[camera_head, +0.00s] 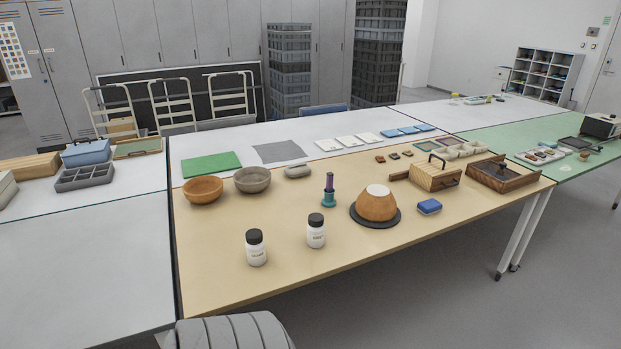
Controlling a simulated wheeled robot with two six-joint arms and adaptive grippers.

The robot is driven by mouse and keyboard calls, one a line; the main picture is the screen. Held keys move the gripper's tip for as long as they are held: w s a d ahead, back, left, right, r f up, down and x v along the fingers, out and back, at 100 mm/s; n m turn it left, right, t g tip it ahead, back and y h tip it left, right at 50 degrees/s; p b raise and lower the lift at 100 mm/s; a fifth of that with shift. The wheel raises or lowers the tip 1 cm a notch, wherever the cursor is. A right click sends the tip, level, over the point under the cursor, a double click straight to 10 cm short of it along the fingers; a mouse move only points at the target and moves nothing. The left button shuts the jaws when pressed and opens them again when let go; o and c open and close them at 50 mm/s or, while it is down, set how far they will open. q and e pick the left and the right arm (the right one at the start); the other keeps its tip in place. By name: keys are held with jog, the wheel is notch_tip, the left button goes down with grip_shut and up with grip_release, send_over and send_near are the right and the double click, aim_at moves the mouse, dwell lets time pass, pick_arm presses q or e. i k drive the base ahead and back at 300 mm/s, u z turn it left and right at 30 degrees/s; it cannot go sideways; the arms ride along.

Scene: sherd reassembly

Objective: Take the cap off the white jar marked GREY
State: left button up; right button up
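Two white jars with black caps stand upright on the tan tabletop near its front edge. The left jar (257,253) wears its black cap (254,236). The right jar (316,235) stands a little farther back, with its black cap (315,220) on. Each has a label with small dark print, too small to read, so I cannot tell which is marked GREY. Neither of my grippers is in view.
Behind the jars are a brown bowl (203,190), a grey bowl (252,180) and a purple-and-teal upright tool (329,190). The tabletop around both jars is clear.

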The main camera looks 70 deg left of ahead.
aim_at(316, 235)
jog(key=i, duration=0.3)
jog(key=u, duration=2.55)
